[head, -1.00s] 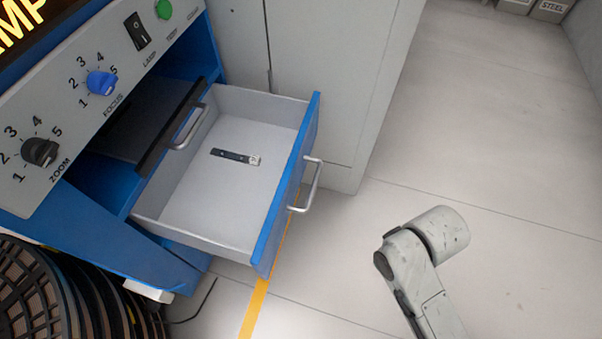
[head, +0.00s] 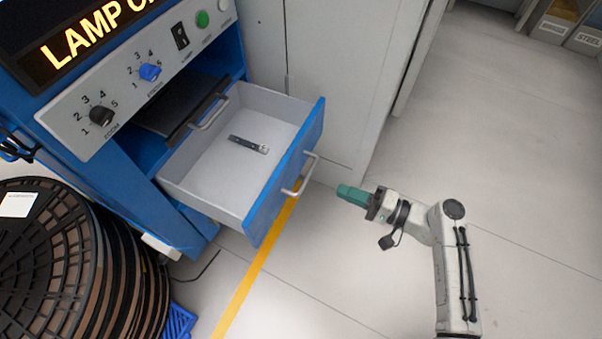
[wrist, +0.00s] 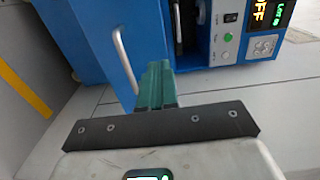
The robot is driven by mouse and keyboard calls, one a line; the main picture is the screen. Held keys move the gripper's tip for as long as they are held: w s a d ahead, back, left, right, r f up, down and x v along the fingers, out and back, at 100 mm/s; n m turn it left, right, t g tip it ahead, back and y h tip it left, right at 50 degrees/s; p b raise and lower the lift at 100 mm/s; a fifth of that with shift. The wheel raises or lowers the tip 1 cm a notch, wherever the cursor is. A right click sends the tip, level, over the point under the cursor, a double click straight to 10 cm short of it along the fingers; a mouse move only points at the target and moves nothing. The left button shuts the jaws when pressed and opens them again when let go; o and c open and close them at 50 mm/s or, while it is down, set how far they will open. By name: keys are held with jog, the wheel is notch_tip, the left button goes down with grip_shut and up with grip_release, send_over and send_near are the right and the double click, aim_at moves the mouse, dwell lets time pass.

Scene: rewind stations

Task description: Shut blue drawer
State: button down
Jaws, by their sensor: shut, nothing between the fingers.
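The blue drawer (head: 285,175) stands pulled out of the blue cabinet in the head view, with a grey inside and a silver bar handle (head: 303,177) on its front. A small dark strip with a light end (head: 248,144) lies in it. My gripper (head: 343,192) has green fingers, is shut and empty, and is to the right of the drawer front, apart from it. In the wrist view the green fingers (wrist: 156,82) point toward the blue front, beside the handle (wrist: 124,60). I cannot tell the exact gap there.
A control panel (head: 130,85) with knobs and a lit sign is above the drawer. A dark-fronted upper drawer or tray (head: 190,105) sits just above it. Large black reels (head: 60,260) stand at lower left. Grey cabinets (head: 335,80) are behind. Floor to the right is clear.

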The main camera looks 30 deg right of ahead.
aim_at(285, 167)
jog(key=b+x, duration=0.1)
jog(key=x, duration=1.3)
jog(key=shift+w+d+r, duration=0.15)
jog(key=shift+d+r, duration=0.05)
jog(key=b+x, duration=1.1)
jog(key=x, duration=1.5)
jog(key=shift+w+r, duration=0.4)
jog(key=shift+w, duration=0.05)
